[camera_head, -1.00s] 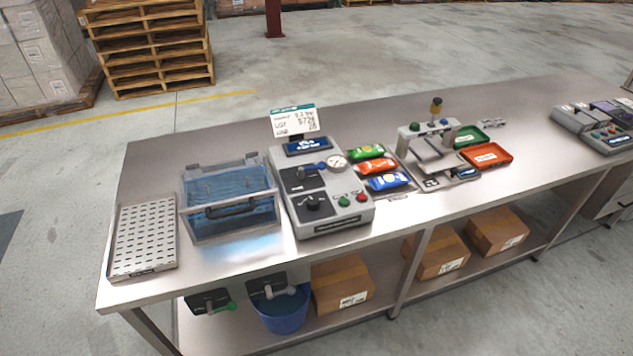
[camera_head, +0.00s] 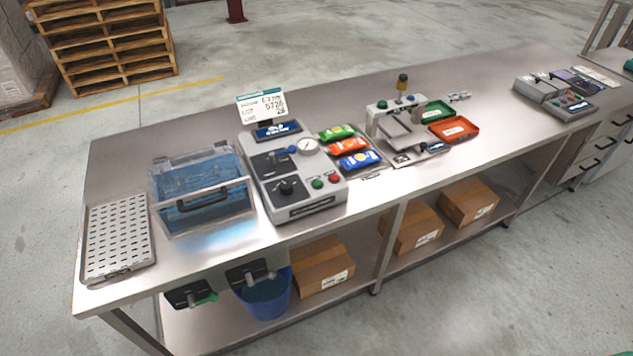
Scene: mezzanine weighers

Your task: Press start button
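A grey control unit (camera_head: 296,206) stands on the steel bench, left of its middle. On its front right are a green button (camera_head: 317,184) and, just right of it, a red button (camera_head: 334,180). Its top carries a black knob (camera_head: 287,188), a blue-handled lever, a round gauge (camera_head: 309,146) and a raised display (camera_head: 262,104). A smaller grey frame unit (camera_head: 379,122) further right also has a green button (camera_head: 382,104) and a blue one. The labels are too small to read.
A lidded clear blue tank (camera_head: 203,205) and a perforated tray (camera_head: 116,238) stand left on the bench (camera_head: 230,255). Colourful packets (camera_head: 347,146), green and red trays (camera_head: 454,129) and another device (camera_head: 567,102) lie right. Cartons and a blue bucket (camera_head: 264,300) are below.

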